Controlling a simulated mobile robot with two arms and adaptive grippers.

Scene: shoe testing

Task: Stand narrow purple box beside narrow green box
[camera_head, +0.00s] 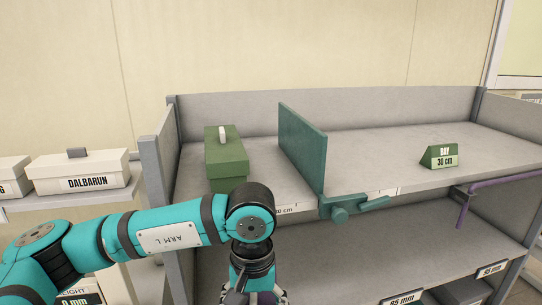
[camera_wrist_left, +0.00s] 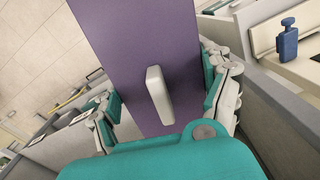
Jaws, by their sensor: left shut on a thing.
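The narrow green box (camera_head: 226,162), with a white handle on its lid, lies on the upper shelf left of the teal divider. My left arm comes in from the left, and its gripper (camera_head: 253,297) is low at the bottom edge, in front of the shelf. In the left wrist view the narrow purple box (camera_wrist_left: 140,65), with a white handle (camera_wrist_left: 159,95), fills the middle. The fingers of my left gripper (camera_wrist_left: 168,100) are on either side of it, shut on it. In the head view the purple box is almost wholly hidden or cut off. My right gripper is not in view.
A teal divider (camera_head: 302,145) stands on the upper shelf (camera_head: 360,140). Right of it is bare shelf with a green bay sign (camera_head: 440,155). Bare shelf also lies between green box and divider. White boxes (camera_head: 80,170) stand on the left unit. A lower shelf (camera_head: 400,255) is beneath.

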